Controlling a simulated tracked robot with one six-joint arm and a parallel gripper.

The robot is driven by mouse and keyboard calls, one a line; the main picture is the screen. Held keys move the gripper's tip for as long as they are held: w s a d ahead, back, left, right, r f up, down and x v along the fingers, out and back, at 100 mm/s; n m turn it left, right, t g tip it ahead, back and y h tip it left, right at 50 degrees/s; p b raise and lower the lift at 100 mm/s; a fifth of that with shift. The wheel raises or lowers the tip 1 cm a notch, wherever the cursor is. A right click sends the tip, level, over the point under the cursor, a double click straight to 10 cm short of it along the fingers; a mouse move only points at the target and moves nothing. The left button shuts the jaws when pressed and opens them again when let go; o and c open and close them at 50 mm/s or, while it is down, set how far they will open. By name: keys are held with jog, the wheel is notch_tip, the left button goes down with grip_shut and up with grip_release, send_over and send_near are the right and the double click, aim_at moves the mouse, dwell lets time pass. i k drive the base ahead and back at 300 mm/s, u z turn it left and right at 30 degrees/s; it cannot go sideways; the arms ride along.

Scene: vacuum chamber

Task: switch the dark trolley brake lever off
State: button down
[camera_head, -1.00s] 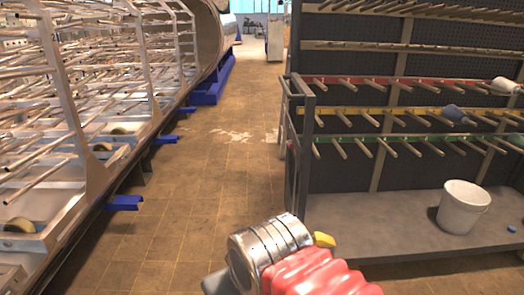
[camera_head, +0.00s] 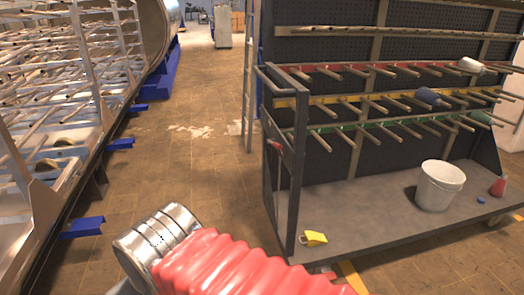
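The dark trolley (camera_head: 393,219) stands on the right, with a grey deck and a dark upright end frame. A thin lever with a red grip (camera_head: 275,145), apparently the brake lever, is on the trolley's near-left end frame. Its rod runs down inside the frame; whether it is on or off cannot be told. My arm, with red bellows and a metal collar, crosses the bottom of the view, left of and in front of the trolley. My gripper's fingers are not visible.
A yellow object (camera_head: 314,239), a white bucket (camera_head: 439,186) and a red item (camera_head: 498,187) are on the trolley deck. Pegs line its dark back panel. A long metal rack (camera_head: 60,110) with blue feet stands left. The tiled aisle (camera_head: 185,150) between is clear.

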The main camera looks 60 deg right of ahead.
aim_at(277, 144)
jog(key=z, duration=0.2)
jog(key=i, duration=0.8)
jog(key=z, duration=0.9)
jog(key=i, duration=0.55)
jog(key=z, duration=0.35)
